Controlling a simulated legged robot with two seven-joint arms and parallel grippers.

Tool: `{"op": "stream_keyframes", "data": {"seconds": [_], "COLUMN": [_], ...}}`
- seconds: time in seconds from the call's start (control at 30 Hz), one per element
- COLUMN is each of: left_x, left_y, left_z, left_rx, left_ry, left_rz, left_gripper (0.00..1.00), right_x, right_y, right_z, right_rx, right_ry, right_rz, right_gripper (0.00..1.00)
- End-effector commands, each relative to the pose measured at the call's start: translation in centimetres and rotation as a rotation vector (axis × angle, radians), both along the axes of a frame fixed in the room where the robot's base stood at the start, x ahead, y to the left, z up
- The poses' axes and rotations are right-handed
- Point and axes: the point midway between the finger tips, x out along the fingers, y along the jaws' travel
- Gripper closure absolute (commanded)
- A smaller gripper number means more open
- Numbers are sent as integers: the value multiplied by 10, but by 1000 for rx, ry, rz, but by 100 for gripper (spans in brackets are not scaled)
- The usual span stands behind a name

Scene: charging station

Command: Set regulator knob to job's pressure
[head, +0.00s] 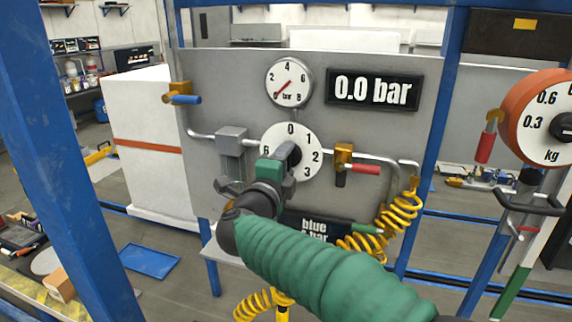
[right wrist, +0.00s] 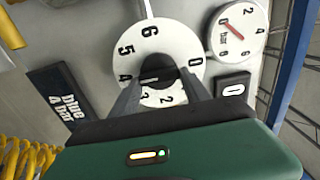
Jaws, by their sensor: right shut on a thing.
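The regulator knob's white numbered dial (head: 307,143) is on the grey panel with 0 at the top. In the right wrist view, the dial (right wrist: 180,45) surrounds the dark knob (right wrist: 158,72). My right gripper (head: 289,156) is shut on the knob, its fingers on either side. It covers the lower left of the dial. The round gauge (head: 289,76) above has its red needle at 0. The display (head: 374,90) reads 0.0 bar. A dark sign (right wrist: 66,103) reads "blue" and a bar value that looks like 4; my arm partly hides it in the head view. My left gripper is not in view.
A blue-handled valve (head: 184,99) is at the panel's left and a red-handled valve (head: 362,169) right of the dial. Yellow coiled hose (head: 400,215) hangs at the lower right. Blue posts (head: 75,160) flank the panel. An orange-rimmed kg dial (head: 513,110) stands far right.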

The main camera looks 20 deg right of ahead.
Motion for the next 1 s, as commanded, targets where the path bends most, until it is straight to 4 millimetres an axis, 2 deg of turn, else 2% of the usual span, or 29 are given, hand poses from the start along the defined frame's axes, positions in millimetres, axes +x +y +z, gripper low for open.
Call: {"op": "stream_keyframes", "data": {"seconds": [0.03,0.1,0.13,0.3,0.67,0.77,1.0], "left_x": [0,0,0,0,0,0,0], "left_y": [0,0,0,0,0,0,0], "left_z": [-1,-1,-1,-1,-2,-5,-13], "left_rx": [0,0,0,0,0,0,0], "left_ry": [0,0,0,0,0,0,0], "left_rz": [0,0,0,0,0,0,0], "left_gripper": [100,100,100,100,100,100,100], "right_x": [0,0,0,0,-6,-20,-78], "right_y": [1,1,1,1,5,15,55], "right_z": [-7,-7,-7,-6,-3,-4,-4], "right_rx": [3,3,3,1,0,0,0], "right_ry": [13,14,14,10,6,5,5], "right_rz": [1,1,1,1,2,4,6], "right_gripper": [86,86,43,24,24,24,24]}}
